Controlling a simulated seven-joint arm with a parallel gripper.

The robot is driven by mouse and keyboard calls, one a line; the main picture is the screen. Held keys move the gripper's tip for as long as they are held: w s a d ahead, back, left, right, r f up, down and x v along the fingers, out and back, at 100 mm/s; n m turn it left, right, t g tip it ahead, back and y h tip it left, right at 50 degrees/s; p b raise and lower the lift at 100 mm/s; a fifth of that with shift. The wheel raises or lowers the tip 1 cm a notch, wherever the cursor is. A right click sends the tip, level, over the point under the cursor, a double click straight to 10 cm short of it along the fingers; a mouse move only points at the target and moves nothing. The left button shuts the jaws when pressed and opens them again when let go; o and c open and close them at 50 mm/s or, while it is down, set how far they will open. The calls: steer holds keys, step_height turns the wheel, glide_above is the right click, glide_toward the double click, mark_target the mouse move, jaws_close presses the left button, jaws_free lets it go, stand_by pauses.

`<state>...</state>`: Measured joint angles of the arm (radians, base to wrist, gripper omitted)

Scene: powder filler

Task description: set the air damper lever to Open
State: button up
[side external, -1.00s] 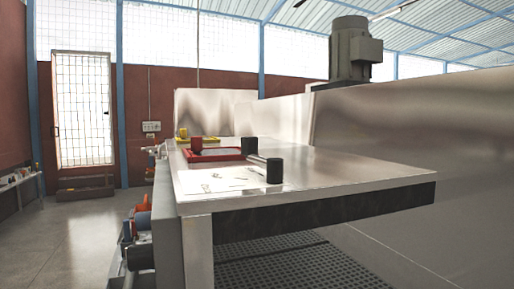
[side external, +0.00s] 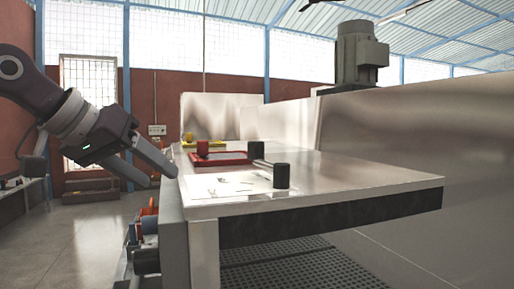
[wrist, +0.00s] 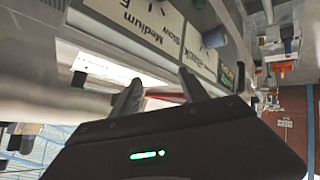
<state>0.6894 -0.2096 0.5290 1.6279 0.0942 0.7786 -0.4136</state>
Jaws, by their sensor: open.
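My gripper (side external: 159,175) is at the left front edge of the metal machine table in the side view, its fingers pointing down and right. In the wrist view the two fingers of my gripper (wrist: 160,80) are apart with nothing between them. I cannot tell for sure which part is the air damper lever. A rod with a black cylindrical end (side external: 282,176) lies over a white marked plate (side external: 205,188) on the table, apart from my gripper. No "Open" label is readable.
Labelled panels reading "Medium" and "Slow" (wrist: 152,30) show in the wrist view. Orange and grey fittings (side external: 148,218) stick out below the table's left edge. Open floor lies left.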

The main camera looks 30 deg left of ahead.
mark_target(252, 143)
steer(key=shift+m+t, duration=0.7)
steer(key=shift+t, duration=0.1)
steer(key=w+d+r, duration=0.1)
steer(key=w, duration=0.1)
steer(key=w+d+r, duration=0.1)
steer(key=w+d, duration=0.1)
steer(key=w+d+r, duration=0.1)
steer(key=w+d, duration=0.1)
steer(key=w+d+r+m, duration=0.1)
steer(key=d, duration=0.1)
steer(key=w+d+r+t, duration=0.1)
steer(key=d, duration=0.1)
steer(key=w+d+m, duration=0.1)
steer(key=w+d, duration=0.1)
steer(key=shift+w+d+r+m+t+y, duration=0.1)
steer(key=shift+d+r+m+t+y, duration=0.2)
steer(key=shift+r+t, duration=0.1)
steer(key=x, duration=0.6)
steer(key=shift+w+f, duration=0.15)
steer(key=shift+w, duration=0.05)
steer(key=shift+c, duration=0.2)
jaws_close()
